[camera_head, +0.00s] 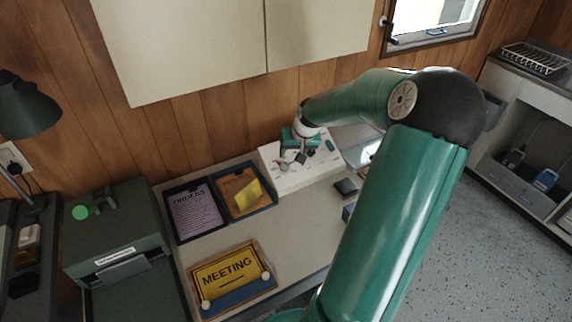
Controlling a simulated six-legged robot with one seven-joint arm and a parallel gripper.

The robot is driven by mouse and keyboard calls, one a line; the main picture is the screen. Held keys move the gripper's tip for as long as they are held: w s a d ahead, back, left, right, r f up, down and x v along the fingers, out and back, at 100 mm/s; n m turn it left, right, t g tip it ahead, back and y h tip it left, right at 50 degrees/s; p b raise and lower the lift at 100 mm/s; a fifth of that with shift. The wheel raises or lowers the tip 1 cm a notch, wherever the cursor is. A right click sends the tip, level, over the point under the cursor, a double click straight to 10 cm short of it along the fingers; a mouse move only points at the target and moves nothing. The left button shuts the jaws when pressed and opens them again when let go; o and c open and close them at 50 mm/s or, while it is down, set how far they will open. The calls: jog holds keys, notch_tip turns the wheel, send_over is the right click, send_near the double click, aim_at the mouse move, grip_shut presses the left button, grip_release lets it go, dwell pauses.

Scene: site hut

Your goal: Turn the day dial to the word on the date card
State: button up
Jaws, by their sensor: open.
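A white panel (318,177) with several small dark knobs and marks stands on the counter against the wood wall. My arm reaches over from the right, and my gripper (293,160) points down at this panel. It is open, close above or at a dark knob; I cannot tell whether it touches. The gripper and arm hide part of the panel, and the dial's words are too small to read. No card can be made out clearly as the date card. A yellow slip (248,193) lies in a tray, with no readable word.
A dark tray (170,222) holds a sheet headed "ORDERS"; a second tray (268,204) stands beside it. A yellow "MEETING" sign (228,272) lies in front. A green machine (115,240) is at left, wall cupboards (185,45) hang above. Bare counter (305,235) shows between.

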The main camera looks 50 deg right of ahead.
aim_at(285, 166)
jog(key=x, duration=0.9)
jog(key=shift+w+f, duration=0.15)
jog(key=shift+f, duration=0.15)
jog(key=c, duration=1)
